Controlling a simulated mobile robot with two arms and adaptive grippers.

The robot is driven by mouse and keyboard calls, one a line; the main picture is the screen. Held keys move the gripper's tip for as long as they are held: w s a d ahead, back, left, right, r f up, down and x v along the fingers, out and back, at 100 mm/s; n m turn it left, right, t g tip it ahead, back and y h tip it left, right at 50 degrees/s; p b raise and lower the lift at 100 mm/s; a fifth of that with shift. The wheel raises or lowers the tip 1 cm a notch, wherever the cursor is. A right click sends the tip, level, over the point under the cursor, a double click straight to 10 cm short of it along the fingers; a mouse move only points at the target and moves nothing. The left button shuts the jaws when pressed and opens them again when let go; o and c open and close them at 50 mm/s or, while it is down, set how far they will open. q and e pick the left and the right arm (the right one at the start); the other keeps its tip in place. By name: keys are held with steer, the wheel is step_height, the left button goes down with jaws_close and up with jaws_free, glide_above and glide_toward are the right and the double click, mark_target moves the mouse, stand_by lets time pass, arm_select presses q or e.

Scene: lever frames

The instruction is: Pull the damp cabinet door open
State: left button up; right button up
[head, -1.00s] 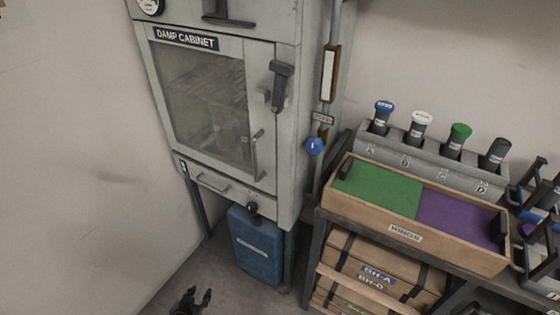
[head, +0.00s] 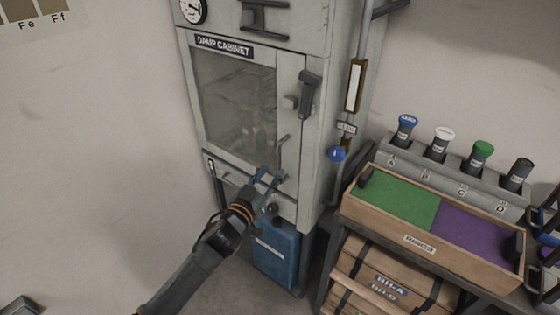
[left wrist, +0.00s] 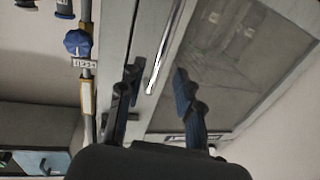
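The damp cabinet (head: 315,190) stands against the wall, with a dark glass window in its door (head: 236,105). The door looks shut. A slim upright bar handle (head: 282,155) is on the door's lower right; a dark latch lever (head: 308,95) hangs downward above it. My left gripper (head: 268,178) is at the handle's lower end, in front of the door's bottom edge. In the left wrist view its fingers (left wrist: 157,92) are apart, and the shiny bar (left wrist: 162,55) appears between and beyond them. I cannot tell whether they touch it. My right gripper is not in view.
A blue container (head: 277,255) stands under the cabinet. A blue-knobbed valve (head: 337,153) on a pipe is at the cabinet's right side. Right of it, a shelf bears a wooden tray (head: 420,243) and a rack of capped tubes (head: 450,178). The left wall side is clear.

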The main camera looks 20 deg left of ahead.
mark_target(278, 164)
arm_select(q)
steer(key=w, duration=0.4)
steer(key=w+d, duration=0.1)
steer(key=w, duration=0.1)
steer(key=shift+c, duration=0.4)
jaws_close()
